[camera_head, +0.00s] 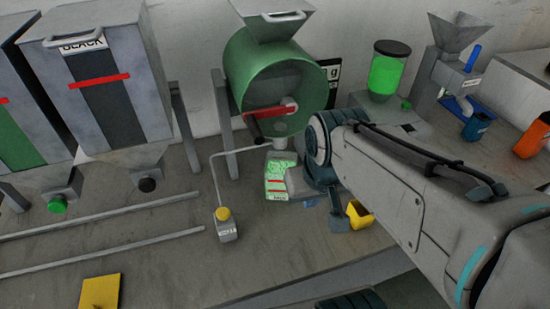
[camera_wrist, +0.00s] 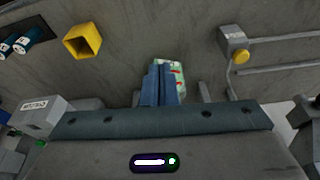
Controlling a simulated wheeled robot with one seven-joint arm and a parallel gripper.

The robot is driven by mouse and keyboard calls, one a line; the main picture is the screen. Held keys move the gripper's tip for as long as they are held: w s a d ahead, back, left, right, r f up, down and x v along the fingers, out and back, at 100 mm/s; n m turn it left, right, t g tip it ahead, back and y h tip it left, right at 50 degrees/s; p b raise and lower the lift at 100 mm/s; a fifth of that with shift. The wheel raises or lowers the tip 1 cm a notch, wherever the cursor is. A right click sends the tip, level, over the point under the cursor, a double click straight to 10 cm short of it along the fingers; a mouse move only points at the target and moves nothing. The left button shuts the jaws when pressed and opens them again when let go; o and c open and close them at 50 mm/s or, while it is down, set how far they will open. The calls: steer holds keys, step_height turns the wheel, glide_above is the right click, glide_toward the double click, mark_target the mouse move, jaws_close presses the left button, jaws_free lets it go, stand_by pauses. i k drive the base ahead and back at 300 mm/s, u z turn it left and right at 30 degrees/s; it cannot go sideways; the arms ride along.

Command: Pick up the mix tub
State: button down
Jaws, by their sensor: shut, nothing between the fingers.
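The mix tub (camera_head: 278,178) appears to be the pale tub with green granules and a red-striped label under the green mixer drum.
The green mixer drum (camera_head: 275,80) with a red handle stands over the tub. A grey box with a yellow button (camera_head: 226,226) is left of it. A yellow cup (camera_head: 359,214) stands to the right. Hoppers and two rails lie left; blue and orange cups are far right.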

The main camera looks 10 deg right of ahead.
mark_target(276, 163)
steer(key=z, duration=0.4)
steer(key=k, duration=1.25)
steer(key=u, duration=0.5)
steer(key=i, duration=1)
steer(key=u, duration=0.05)
